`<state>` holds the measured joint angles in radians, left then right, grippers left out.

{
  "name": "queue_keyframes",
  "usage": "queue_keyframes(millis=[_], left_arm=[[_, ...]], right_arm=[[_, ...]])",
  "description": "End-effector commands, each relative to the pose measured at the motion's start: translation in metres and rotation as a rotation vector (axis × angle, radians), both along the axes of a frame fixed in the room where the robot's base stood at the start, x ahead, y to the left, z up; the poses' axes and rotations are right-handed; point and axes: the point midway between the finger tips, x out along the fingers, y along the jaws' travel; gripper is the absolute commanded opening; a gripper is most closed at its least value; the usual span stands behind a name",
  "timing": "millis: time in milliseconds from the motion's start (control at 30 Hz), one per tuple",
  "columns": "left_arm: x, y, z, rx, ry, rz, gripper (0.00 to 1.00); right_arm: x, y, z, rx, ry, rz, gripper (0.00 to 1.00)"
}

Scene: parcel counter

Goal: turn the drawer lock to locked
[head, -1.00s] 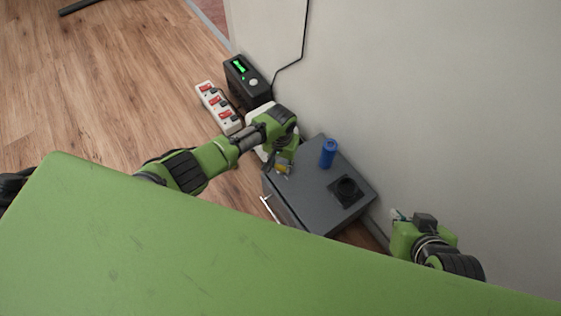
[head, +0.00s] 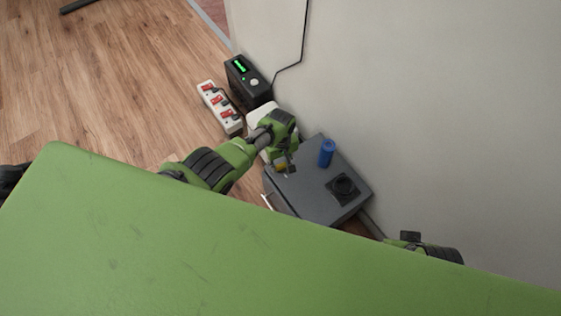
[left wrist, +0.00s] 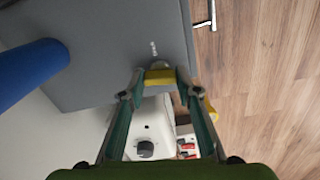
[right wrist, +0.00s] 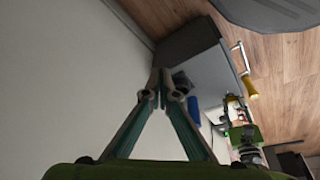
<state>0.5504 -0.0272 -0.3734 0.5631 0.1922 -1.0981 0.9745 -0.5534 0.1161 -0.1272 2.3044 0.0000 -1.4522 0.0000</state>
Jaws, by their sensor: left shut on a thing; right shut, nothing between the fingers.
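The grey drawer cabinet (head: 312,182) stands against the wall, with a silver bar handle (left wrist: 206,14) on its front. In the left wrist view, the lock's yellow grip (left wrist: 159,76) sits at the cabinet's edge, beside small pale marks. My left gripper (head: 287,171) is shut on this yellow grip; its fingers (left wrist: 158,88) press it from both sides. I cannot tell the lock's exact angle. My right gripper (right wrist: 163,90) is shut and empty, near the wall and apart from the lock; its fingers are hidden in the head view.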

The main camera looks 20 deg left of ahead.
Motion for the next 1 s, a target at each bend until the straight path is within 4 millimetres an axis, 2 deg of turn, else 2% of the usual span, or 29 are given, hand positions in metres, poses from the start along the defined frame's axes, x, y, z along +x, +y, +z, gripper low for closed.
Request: queue_keyframes(millis=[400, 1000], left_arm=[[0.000, 0.000, 0.000, 0.000, 0.000, 0.209, 0.09], [0.001, 0.000, 0.000, 0.000, -0.001, 0.245, 0.09]], right_arm=[[0.003, 0.001, -0.019, 0.000, 0.010, 0.001, 0.00], [0.002, 0.001, -0.022, -0.001, 0.013, 0.001, 0.00]])
